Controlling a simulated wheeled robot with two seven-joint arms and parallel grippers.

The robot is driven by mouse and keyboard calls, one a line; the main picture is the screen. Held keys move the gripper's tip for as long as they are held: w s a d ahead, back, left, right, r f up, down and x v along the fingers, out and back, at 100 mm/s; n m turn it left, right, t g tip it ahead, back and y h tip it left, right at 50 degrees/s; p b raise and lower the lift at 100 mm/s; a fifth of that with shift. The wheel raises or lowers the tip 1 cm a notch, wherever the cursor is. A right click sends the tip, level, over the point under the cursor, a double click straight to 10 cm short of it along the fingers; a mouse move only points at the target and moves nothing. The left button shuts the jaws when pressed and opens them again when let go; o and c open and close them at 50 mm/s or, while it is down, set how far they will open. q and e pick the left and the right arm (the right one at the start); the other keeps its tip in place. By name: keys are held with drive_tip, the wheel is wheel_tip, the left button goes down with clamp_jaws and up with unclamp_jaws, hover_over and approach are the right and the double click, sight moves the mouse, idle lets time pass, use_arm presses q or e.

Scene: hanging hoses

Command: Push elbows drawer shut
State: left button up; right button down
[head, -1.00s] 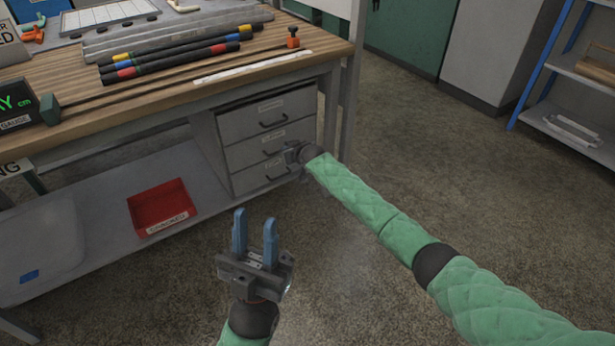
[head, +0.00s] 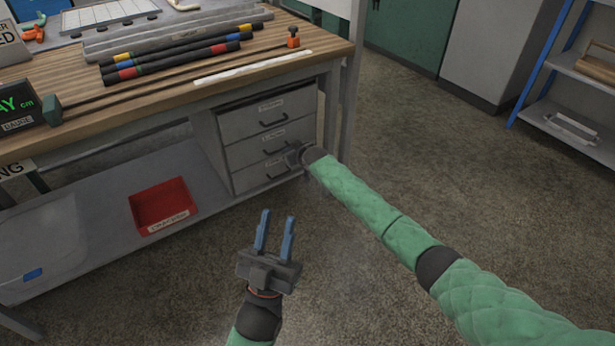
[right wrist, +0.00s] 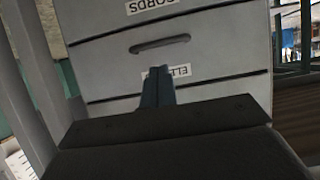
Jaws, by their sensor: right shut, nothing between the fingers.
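The grey drawer unit under the bench has three stacked drawers, all looking about flush with its front. The bottom drawer (head: 250,180) is partly behind my right gripper (head: 292,156). In the right wrist view, a drawer front (right wrist: 225,88) carries a label starting "EL", partly hidden by my fingers. My left gripper (head: 278,215) is open and empty, low in front of the bench.
A wooden bench top (head: 150,100) above holds striped hoses and rods. A red bin (head: 163,205) and a clear tub (head: 45,240) sit on the lower shelf. A bench leg (head: 350,110) stands right of the drawers. The floor to the right is open.

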use_arm(q)
drive_tip(key=w+d+f+g+y+p, duration=0.1)
drive_tip(key=w+f+g, duration=0.1)
drive_tip(key=f, duration=0.7)
drive_tip(key=w+d+f+g, duration=0.1)
drive_tip(key=w+f+g, duration=0.2)
drive_tip(key=f+g, duration=0.2)
drive_tip(key=shift+f+y+p, duration=0.35)
drive_tip(key=shift+f+y, duration=0.05)
drive_tip(key=shift+f, duration=1.5)
use_arm(e)
drive_tip(key=shift+s+d, duration=0.5)
drive_tip(key=shift+s, duration=0.25)
use_arm(q)
drive_tip(key=shift+d, duration=0.1)
